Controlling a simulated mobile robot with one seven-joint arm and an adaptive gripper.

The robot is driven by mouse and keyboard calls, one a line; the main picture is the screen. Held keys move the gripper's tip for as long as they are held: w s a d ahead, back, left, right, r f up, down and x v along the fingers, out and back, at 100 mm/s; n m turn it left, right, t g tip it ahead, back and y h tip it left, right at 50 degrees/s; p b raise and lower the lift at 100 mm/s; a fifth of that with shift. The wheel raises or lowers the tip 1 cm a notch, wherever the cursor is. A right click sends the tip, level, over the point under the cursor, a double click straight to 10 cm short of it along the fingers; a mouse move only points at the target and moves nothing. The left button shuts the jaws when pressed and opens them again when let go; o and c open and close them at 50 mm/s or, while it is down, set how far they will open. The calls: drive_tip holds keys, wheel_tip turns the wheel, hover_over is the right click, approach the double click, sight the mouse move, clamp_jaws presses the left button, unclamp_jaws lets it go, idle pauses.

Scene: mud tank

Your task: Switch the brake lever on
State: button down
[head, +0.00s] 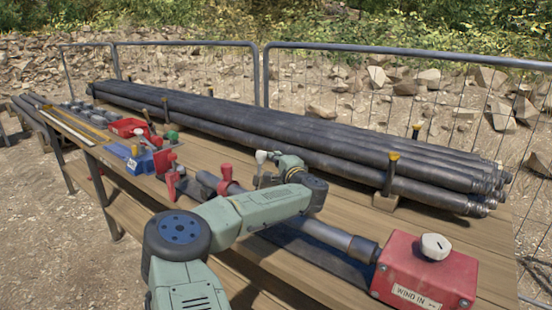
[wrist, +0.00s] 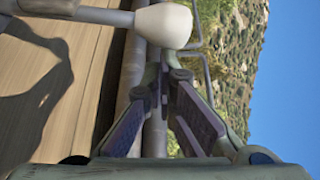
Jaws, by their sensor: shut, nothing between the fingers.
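A lever with a cream knob (wrist: 163,26) on a grey stem (wrist: 85,12) lies across the top of the wrist view. In the head view a pale-knobbed lever (head: 261,157) stands on the bench beside my wrist. No brake label is readable, so I cannot confirm which lever is the brake. My gripper (wrist: 166,80) is shut and empty, its fingertips just below the cream knob in the wrist picture. Whether they touch it I cannot tell. In the head view my arm hides the lever's base and most of my gripper.
A red "WIND IN" box (head: 425,275) with a white knob is at the front right. Dark pipes (head: 300,135) lie along the back of the bench. A blue box (head: 137,162) sits farther left.

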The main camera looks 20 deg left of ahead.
drive_tip(key=shift+s+f+b, duration=0.15)
drive_tip(key=shift+f+b, duration=0.05)
drive_tip(key=shift+b, duration=0.3)
